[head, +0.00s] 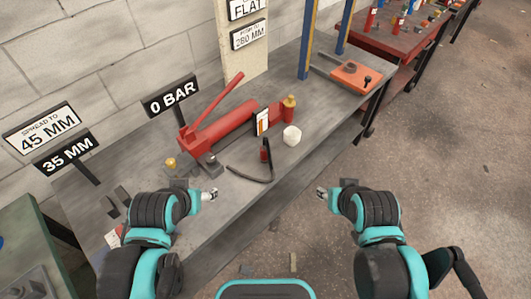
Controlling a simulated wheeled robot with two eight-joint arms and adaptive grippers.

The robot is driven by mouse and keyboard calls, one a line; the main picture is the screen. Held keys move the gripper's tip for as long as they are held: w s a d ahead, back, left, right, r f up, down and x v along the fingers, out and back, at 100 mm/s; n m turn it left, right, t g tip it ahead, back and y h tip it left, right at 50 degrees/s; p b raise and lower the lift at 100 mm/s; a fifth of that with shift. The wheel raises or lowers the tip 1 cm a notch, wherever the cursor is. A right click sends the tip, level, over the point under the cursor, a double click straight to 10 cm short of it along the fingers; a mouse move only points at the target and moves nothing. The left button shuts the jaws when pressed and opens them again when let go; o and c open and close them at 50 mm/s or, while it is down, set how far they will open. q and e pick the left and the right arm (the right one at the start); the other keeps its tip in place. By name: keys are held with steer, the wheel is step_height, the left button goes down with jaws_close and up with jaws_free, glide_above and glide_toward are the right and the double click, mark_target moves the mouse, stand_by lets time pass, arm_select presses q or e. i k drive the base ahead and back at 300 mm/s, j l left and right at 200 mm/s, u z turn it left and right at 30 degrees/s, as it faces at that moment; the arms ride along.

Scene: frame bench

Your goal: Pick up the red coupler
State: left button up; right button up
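A small dark-and-red upright piece (265,151), which looks like the red coupler, stands on the bench at the upper end of a black curved hose (247,176). It is small, and I cannot tell its exact shape or whether it is joined to the hose. My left gripper (211,194) is over the bench's front part, to the left of and below the piece, apart from it. My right gripper (321,193) is to the right, past the bench's front edge, also apart from it. Neither visibly holds anything; their finger openings are too small to read.
A red hand pump (225,125) with a raised lever lies behind the hose on the grey bench (330,120). A white block (292,136) stands right of the piece. Signs read "0 BAR" (171,95) and "35 MM" (66,152). The floor at right is open.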

mark_target(263, 152)
steer(key=u, duration=1.75)
steer(key=l+z, duration=0.9)
steer(key=i+l+z, duration=0.2)
steer(key=l+z, duration=0.3)
